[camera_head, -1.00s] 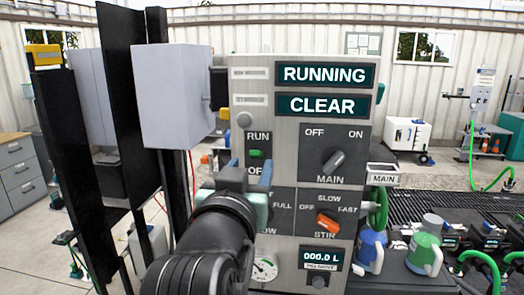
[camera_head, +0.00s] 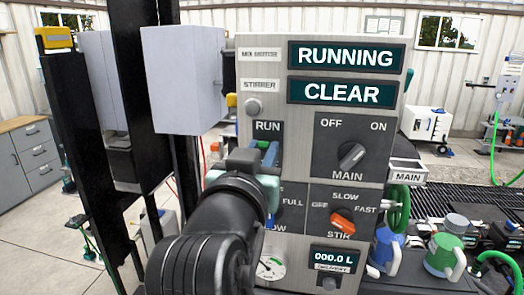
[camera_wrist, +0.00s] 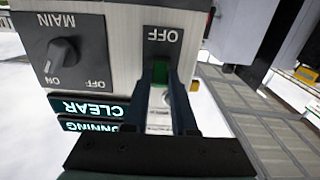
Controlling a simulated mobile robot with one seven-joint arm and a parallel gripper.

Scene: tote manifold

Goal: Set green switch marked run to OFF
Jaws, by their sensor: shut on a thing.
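The green RUN switch (camera_wrist: 160,72) is on the grey panel. In the upside-down wrist view it sits between my two fingertips, just by the OFF label (camera_wrist: 163,36). My gripper (camera_head: 266,153) reaches it from the front and is shut on it. In the head view the fingers hide most of the switch and its OFF label, while the RUN label (camera_head: 268,127) shows above. I cannot tell the switch's exact position. The upper display (camera_head: 345,57) reads RUNNING and the lower display (camera_head: 342,92) reads CLEAR.
The MAIN knob (camera_head: 352,156) is right of the switch. The orange STIR knob (camera_head: 342,220) is below it. A grey box (camera_head: 182,80) and black posts stand close on the left. Blue and green jugs (camera_head: 443,252) stand at lower right.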

